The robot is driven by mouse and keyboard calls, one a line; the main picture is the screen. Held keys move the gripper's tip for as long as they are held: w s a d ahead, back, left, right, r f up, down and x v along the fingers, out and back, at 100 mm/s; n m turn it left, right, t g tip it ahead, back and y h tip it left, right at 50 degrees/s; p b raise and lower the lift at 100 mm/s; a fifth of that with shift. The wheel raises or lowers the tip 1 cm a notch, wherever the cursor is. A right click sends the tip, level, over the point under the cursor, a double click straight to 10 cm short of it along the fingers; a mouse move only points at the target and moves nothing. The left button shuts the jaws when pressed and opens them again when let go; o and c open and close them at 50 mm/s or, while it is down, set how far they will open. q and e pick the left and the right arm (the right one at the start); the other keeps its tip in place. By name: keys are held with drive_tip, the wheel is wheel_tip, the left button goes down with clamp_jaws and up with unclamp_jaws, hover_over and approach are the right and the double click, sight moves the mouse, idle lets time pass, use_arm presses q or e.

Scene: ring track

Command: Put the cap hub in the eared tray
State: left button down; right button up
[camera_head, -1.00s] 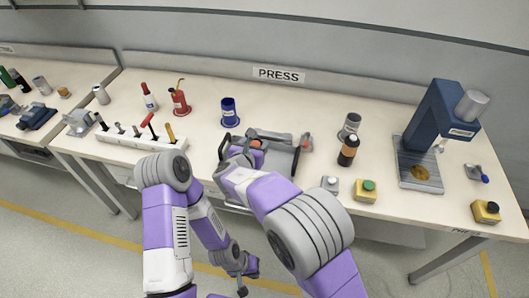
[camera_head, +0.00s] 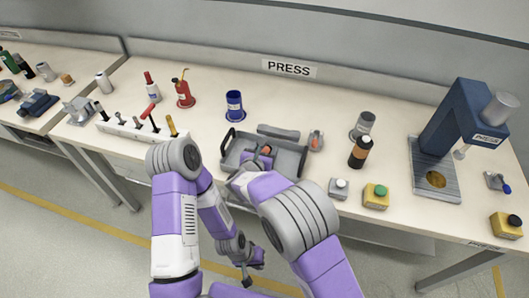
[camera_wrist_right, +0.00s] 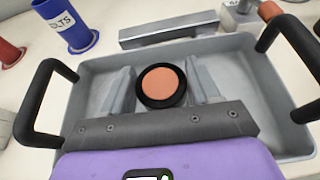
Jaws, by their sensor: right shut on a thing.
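The eared tray (camera_head: 293,174) is a grey shallow tray with black handles, on the bench below the PRESS sign. It also shows in the right wrist view (camera_wrist_right: 268,98). The cap hub (camera_wrist_right: 161,85), a black disc with an orange top, sits between the fingers of my right gripper (camera_wrist_right: 161,88). The fingers are shut on it, over the tray's inside; I cannot tell if it touches the floor. In the head view the cap hub (camera_head: 266,150) is partly hidden by my right arm. My left gripper (camera_head: 246,272) hangs low in front of the bench; its opening is unclear.
A grey bar (camera_head: 278,132) lies behind the tray, and a blue cup (camera_head: 234,105) stands behind left. A tool rack (camera_head: 140,128) is left. The blue press (camera_head: 455,125) stands far right.

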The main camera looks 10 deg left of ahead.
idle(0.3)
drive_tip(key=o, duration=0.9)
drive_tip(key=shift+f, duration=0.2)
drive_tip(key=o, duration=0.4)
drive_tip(key=shift+r, duration=0.15)
